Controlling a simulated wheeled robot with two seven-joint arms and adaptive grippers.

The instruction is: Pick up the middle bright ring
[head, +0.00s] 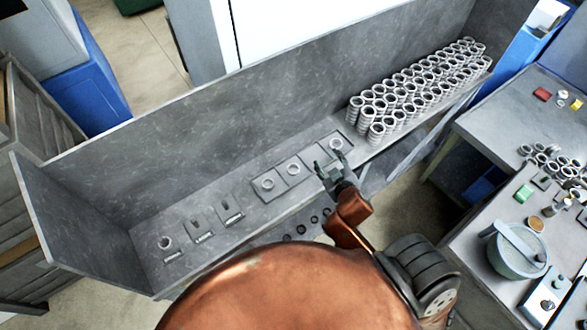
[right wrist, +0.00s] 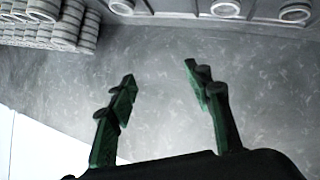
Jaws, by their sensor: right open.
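Three bright rings lie in a row on square plates on the grey bench in the head view. The middle ring (head: 293,170) sits between the left ring (head: 268,184) and the right ring (head: 336,144). My right gripper (head: 329,163) is open and empty, to the right of the middle ring and just in front of the right ring. In the right wrist view its green fingers (right wrist: 158,72) are spread apart with nothing between them. The middle ring (right wrist: 226,8) shows at that view's top edge, beyond the fingertips. My left gripper is not in view.
Several stacks of rings (head: 415,90) stand on the bench to the right. Slotted plates (head: 230,209) and a single ring (head: 165,243) lie to the left. A tall grey back wall (head: 200,130) runs behind the row. A cluttered side table (head: 500,130) is at right.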

